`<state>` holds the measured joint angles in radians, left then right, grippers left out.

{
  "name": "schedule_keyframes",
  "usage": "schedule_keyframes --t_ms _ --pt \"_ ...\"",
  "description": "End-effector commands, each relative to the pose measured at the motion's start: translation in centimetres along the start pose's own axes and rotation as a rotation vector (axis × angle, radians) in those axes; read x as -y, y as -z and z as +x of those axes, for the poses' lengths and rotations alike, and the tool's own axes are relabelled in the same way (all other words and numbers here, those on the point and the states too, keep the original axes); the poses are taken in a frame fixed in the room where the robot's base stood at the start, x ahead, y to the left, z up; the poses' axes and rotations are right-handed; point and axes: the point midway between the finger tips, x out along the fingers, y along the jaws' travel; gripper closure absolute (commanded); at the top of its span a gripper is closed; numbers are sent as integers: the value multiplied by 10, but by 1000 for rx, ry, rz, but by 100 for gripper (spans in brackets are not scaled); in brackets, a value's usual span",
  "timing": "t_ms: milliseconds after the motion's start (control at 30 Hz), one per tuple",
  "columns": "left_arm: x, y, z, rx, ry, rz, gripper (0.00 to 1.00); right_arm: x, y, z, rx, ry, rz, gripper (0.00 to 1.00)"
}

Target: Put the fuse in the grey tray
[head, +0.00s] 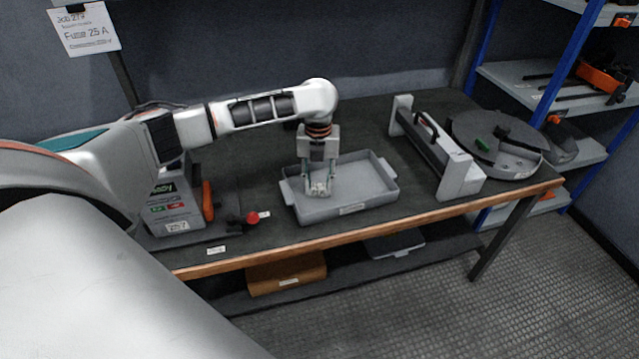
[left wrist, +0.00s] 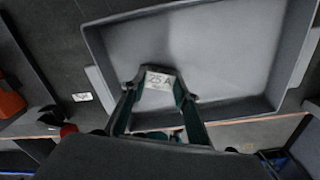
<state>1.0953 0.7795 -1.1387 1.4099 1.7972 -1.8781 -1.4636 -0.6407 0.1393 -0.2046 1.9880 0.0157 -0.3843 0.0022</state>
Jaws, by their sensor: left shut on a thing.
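The grey tray (head: 372,184) lies on the dark workbench, and its inside fills much of the left wrist view (left wrist: 230,60). My left gripper (head: 318,190) points down over the left part of the tray. It is shut on the fuse (left wrist: 158,80), a small pale piece whose label reads 25 A. In the head view the fuse (head: 319,188) is a small light spot between the fingertips. I cannot tell whether the fuse touches the tray floor. The tray holds nothing else that I can see. My right gripper is not in view.
A grey stand with upright end blocks (head: 436,150) and a round grey turntable (head: 500,135) stand right of the tray. A labelled box (head: 175,205) and a red knob (head: 253,218) are to the left. A sign (head: 85,30) reads Fuse 25 A. Blue-post shelves stand right.

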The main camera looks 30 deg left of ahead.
Motion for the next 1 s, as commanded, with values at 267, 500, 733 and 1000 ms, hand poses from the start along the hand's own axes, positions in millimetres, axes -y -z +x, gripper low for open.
schedule_keyframes --t_ms 267,500,733,1000 --pt "0 -1 -1 2 2 -1 93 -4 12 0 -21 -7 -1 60" --pt "0 -1 1 2 2 0 53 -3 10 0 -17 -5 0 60" --pt "0 -1 0 2 2 0 53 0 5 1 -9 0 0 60" --pt "0 -2 -32 7 4 0 53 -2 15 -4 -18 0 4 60"
